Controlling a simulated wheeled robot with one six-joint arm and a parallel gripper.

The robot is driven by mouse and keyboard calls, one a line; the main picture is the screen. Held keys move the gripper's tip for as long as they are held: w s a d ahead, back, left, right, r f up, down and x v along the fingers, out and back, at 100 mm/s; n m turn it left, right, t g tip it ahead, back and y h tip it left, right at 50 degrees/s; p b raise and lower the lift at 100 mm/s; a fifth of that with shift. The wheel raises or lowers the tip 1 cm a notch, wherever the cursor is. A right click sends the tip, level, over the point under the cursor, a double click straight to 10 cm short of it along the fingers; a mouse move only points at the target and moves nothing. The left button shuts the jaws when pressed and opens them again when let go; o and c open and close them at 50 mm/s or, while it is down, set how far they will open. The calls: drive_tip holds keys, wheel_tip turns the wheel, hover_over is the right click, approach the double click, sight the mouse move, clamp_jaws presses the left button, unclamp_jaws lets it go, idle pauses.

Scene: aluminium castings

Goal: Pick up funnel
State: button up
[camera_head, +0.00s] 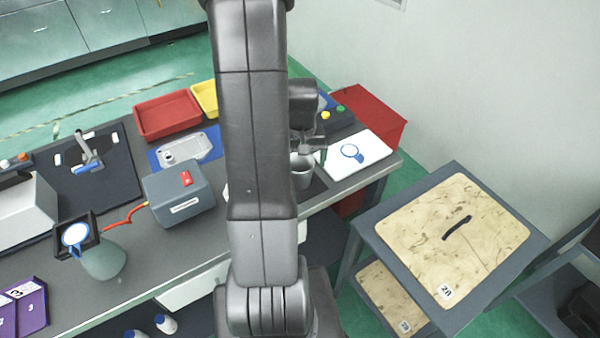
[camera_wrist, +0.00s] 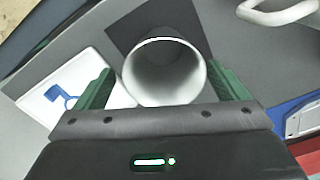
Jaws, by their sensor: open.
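A grey, round, open-mouthed vessel, which I take for the funnel (camera_wrist: 165,75), stands on a dark square mat; no spout shows. In the head view the funnel (camera_head: 302,178) is near the table's right end, partly behind my arm. My gripper (camera_wrist: 165,85) is open, with one green finger on each side of the funnel's mouth in the wrist view. The right finger appears very close to the rim; I cannot tell whether it touches. In the head view my gripper (camera_head: 312,150) is just above the funnel and mostly hidden.
A white board (camera_head: 365,152) with a blue round-headed item lies right of the funnel. A red bin (camera_head: 375,118) and a button box (camera_head: 333,115) stand behind. A white handle (camera_wrist: 275,12) shows at the wrist view's top right. A grey box (camera_head: 178,193) stands farther left.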

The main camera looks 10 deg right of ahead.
sight(302, 167)
drive_tip(key=shift+s+a+f+p, duration=0.1)
drive_tip(key=shift+f+p, duration=0.2)
drive_tip(key=shift+f, duration=1.05)
drive_tip(key=shift+s+a+f+p, duration=0.1)
drive_tip(key=shift+f+p, duration=0.2)
drive_tip(key=shift+f, duration=1.05)
drive_tip(key=c, duration=1.1)
drive_tip(key=shift+r, duration=0.2)
